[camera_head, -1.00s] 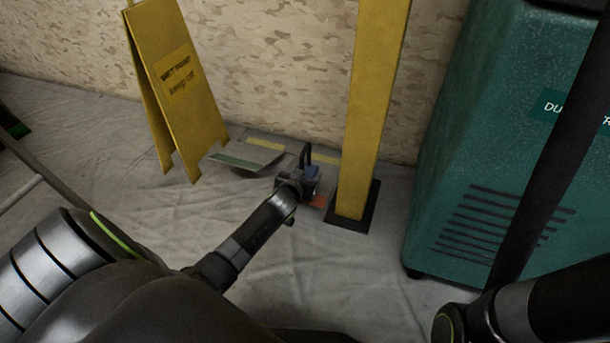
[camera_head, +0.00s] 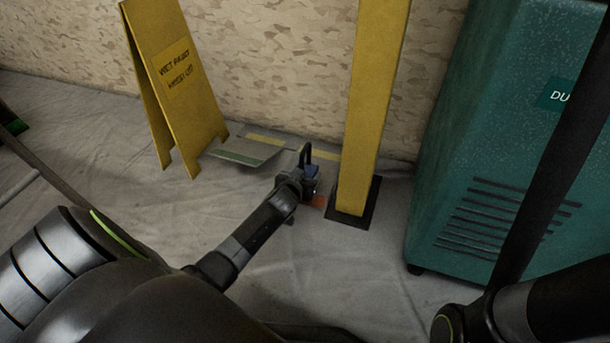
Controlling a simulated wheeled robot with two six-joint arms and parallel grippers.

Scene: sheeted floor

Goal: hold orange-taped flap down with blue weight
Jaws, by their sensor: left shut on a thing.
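My left gripper (camera_head: 306,178) reaches out over the floor sheet, just left of the yellow post. It is shut on the blue weight (camera_head: 313,170), a small blue block with a dark loop handle standing up. The orange tape (camera_head: 319,201) shows just below and beside the weight, close to the post's foot. The gripper and weight hide most of that flap, and I cannot tell whether the weight touches it. Another flap with a green strip (camera_head: 238,157) lies to the left, its near edge raised. My right gripper is out of view.
A yellow wet-paint sign (camera_head: 180,85) stands at the left near the wall. The yellow post (camera_head: 366,120) on its dark base (camera_head: 351,217) is close on the gripper's right. A teal machine (camera_head: 485,150) stands farther right.

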